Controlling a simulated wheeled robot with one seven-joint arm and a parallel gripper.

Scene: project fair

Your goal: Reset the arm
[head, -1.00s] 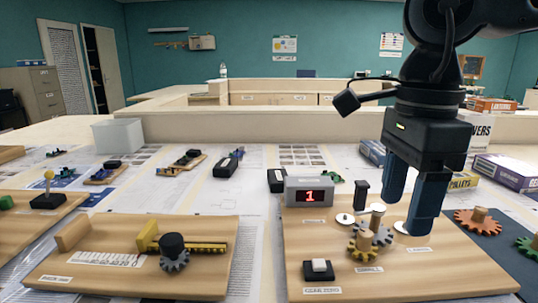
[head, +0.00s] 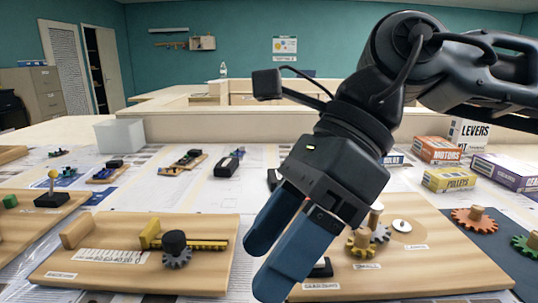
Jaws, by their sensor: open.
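My gripper (head: 264,272) has two blue fingers, spread apart with nothing between them. It is tilted, with the fingertips pointing down and left, in front of the gap between the two front wooden boards. My arm comes in from the upper right. Behind it is the right gear board (head: 440,262), with a yellow gear (head: 361,243), a grey gear (head: 380,233) and a pale round disc (head: 402,226). My gripper hides the board's left part, including the red number display. A black piece (head: 321,268) shows partly beside the fingers.
The left board (head: 120,278) carries a yellow rack and a dark grey gear (head: 176,256). Boxes labelled motors (head: 438,150), pulleys (head: 449,179) and levers (head: 470,133) stand at the right. An orange gear (head: 475,220) lies at the far right. A clear bin (head: 120,135) stands at the back left.

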